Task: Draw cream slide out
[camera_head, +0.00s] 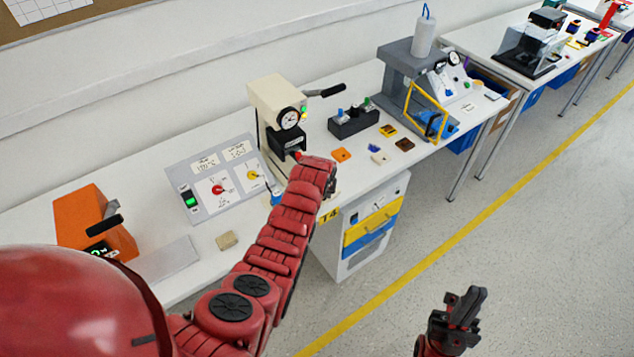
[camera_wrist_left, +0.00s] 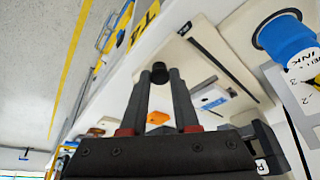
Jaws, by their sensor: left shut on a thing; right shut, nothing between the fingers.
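The cream press (camera_head: 272,103) with a round dial stands on the white bench in the head view. My left arm reaches to its front, and the wrist hides the gripper and the press's lower front there. In the left wrist view my left gripper (camera_wrist_left: 160,80) is shut on a small black knob (camera_wrist_left: 160,69) between its fingertips. A flat cream piece (camera_wrist_left: 187,14) lies just beyond the knob; I cannot tell whether the two are joined. My right gripper (camera_head: 462,308) is shut and empty, over the floor away from the bench.
A grey control panel (camera_head: 211,176) and an orange device (camera_head: 88,219) stand left of the press. A black block (camera_head: 352,121), an orange tile (camera_head: 341,155) and a grey stand (camera_head: 399,75) are to its right. A drawer cabinet (camera_head: 345,258) is below. The floor is clear.

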